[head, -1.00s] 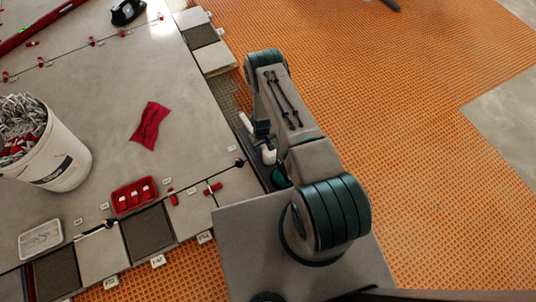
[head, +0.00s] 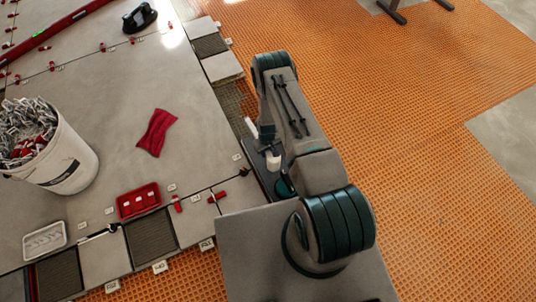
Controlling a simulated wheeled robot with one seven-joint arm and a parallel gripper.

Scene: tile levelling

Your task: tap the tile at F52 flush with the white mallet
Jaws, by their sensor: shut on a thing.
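My gripper (head: 266,133) is mostly hidden behind my arm, just right of the slab's edge; only a dark part of it shows. It is shut on what looks like the white mallet (head: 250,127), a small white piece angled beside it. A white cylinder (head: 273,161) stands just below, over a dark tray-like surface; I cannot tell if it belongs to the mallet. Small white tags (head: 160,267) mark the tile edges, but their lettering is too small to read, so I cannot tell which tile is F52.
A white bucket (head: 72,175) of clips stands at left. A red cloth (head: 156,132), a red tray (head: 138,201) and a pale tray (head: 44,240) lie on the grey tiles. A black suction-cup-like tool (head: 140,17) is at the back. Orange matting (head: 430,170) lies open at right.

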